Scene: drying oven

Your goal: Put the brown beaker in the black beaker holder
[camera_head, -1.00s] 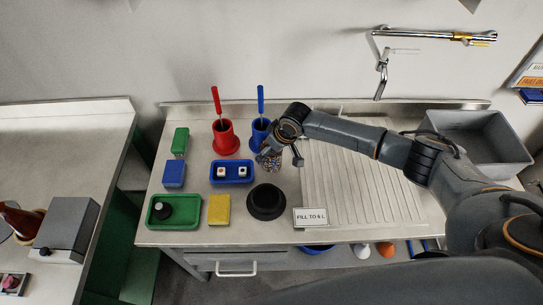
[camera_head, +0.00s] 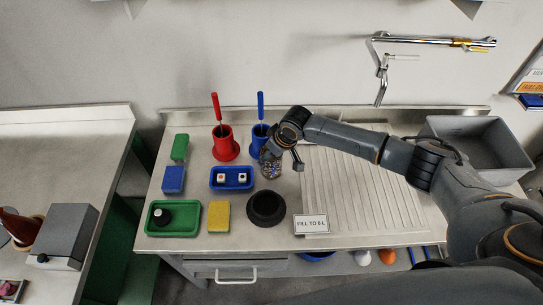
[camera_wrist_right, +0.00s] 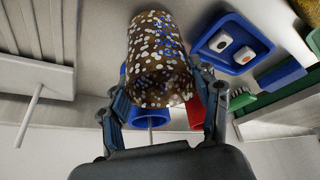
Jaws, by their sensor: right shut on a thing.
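In the head view, my right gripper (camera_head: 279,150) and the beaker are just behind the black beaker holder (camera_head: 266,208), near the blue holder. The black beaker holder is a round black ring-like cup on the counter, with nothing visible in it. My left gripper is not in view.
A red holder (camera_head: 225,146) and a blue holder (camera_head: 260,134) with handled tools stand behind. A blue tray (camera_head: 216,186), yellow block (camera_head: 219,217) and green tray (camera_head: 185,228) lie left. A sign (camera_head: 311,224) and ribbed drainboard (camera_head: 350,180) are right.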

